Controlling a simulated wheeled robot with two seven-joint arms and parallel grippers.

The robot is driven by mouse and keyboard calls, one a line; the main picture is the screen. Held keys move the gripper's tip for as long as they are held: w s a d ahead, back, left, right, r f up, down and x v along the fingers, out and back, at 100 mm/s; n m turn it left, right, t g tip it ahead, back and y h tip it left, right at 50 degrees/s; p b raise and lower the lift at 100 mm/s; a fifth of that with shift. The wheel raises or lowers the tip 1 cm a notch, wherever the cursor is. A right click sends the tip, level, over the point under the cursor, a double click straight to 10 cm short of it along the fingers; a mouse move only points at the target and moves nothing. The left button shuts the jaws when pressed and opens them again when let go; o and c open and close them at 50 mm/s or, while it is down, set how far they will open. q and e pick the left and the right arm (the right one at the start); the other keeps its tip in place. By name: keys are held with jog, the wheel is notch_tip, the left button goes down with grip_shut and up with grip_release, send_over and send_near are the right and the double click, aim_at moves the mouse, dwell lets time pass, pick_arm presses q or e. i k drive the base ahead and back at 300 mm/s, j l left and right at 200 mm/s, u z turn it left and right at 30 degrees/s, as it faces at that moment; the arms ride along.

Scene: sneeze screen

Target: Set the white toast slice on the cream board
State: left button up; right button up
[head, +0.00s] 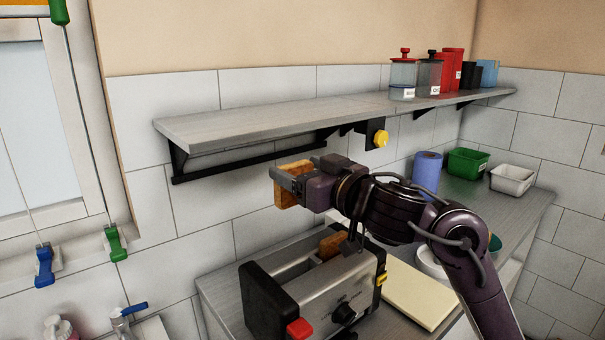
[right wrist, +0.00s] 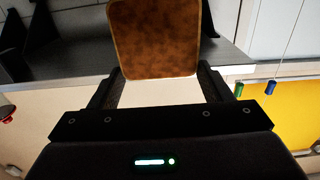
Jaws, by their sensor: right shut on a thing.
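My right gripper (head: 288,180) is shut on a toast slice (head: 284,199), held up in the air above the toaster and in front of the wall below the shelf. In the right wrist view the slice (right wrist: 155,40) shows a browned face with a lighter crust edge, between the two fingers. A second browned slice (head: 334,243) sticks out of the slot of the grey toaster (head: 310,290). The cream board (head: 424,292) lies on the counter to the right of the toaster, partly hidden by the toaster and my right arm. My left gripper is not in view.
A grey wall shelf (head: 300,114) with jars and canisters runs behind the held slice. A blue roll (head: 427,172), a green bin (head: 467,162) and a white bin (head: 512,179) stand at the back of the counter. A white bowl (head: 431,263) sits near the board, partly hidden.

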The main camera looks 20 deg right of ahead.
aim_at(426, 297)
jog(key=k+l, duration=0.1)
jog(key=l, duration=1.7)
jog(key=k, duration=0.05)
